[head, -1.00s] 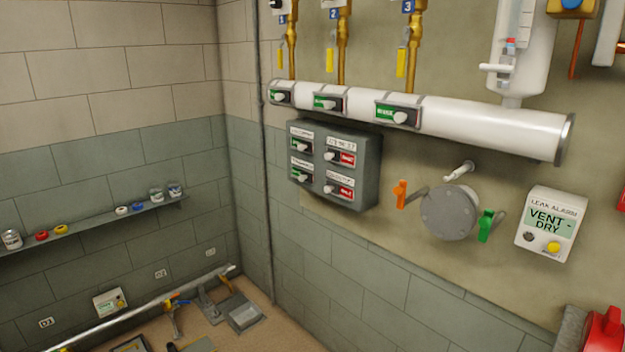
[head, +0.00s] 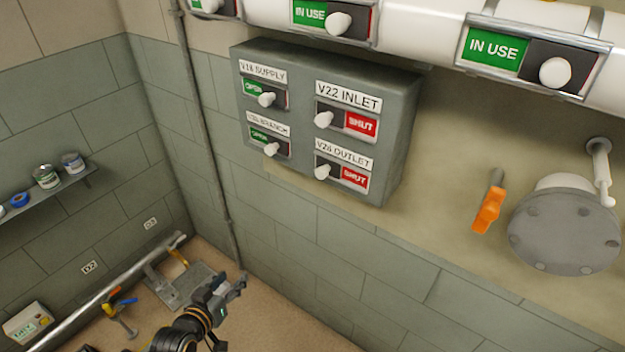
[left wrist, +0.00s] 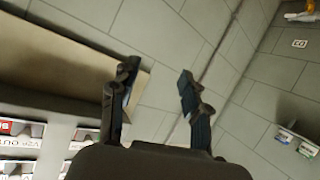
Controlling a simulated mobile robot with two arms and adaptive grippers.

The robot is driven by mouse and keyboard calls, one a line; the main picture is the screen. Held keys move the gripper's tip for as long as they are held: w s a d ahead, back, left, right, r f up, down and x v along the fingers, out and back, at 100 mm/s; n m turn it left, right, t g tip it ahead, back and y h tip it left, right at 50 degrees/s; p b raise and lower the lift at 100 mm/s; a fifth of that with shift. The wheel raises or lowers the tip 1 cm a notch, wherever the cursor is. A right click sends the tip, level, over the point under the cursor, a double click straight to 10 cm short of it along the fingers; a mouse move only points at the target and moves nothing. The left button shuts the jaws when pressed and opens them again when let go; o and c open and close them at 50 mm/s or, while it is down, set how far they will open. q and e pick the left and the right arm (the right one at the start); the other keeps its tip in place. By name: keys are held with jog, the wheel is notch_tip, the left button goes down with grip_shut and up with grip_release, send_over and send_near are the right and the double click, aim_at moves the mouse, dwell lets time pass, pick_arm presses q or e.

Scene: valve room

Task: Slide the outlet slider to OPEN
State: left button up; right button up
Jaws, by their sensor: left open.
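The outlet slider (head: 322,172) is a white knob under a label that reads like V26 OUTLET, at the lower right of a grey wall box (head: 400,135). Its knob is at the left and a red SHUT field (head: 355,179) shows to its right. My left gripper (head: 232,285) is in the lower middle of the head view, below and left of the box, apart from it. In the left wrist view the two fingers (left wrist: 155,95) are spread with nothing between them. Part of the labelled panel (left wrist: 30,145) shows at that view's lower left. My right gripper is not in view.
The box also carries the inlet slider (head: 323,119), showing SHUT, and two left sliders showing OPEN. A white pipe (head: 420,25) with IN USE sliders runs above. An orange handle (head: 488,210) and a round flange (head: 565,235) are at the right. The wall below the box is clear.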

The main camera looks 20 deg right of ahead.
pick_arm(q)
jog(key=d+r+m+h, duration=0.15)
jog(key=d+r, duration=0.35)
jog(key=r, duration=0.5)
jog(key=m+h, duration=0.3)
jog(key=h, duration=0.3)
send_near(319, 175)
jog(key=p+x, duration=0.1)
jog(key=x, duration=0.6)
jog(key=shift+w+d+r+p, duration=0.1)
jog(key=shift+d+r+p, duration=0.05)
jog(key=shift+p, duration=0.25)
jog(key=shift+w+d, duration=0.4)
jog(key=shift+d, duration=0.1)
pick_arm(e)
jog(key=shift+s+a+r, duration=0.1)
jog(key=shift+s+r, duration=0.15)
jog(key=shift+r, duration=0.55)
pick_arm(q)
jog(key=shift+c, duration=0.2)
grip_shut()
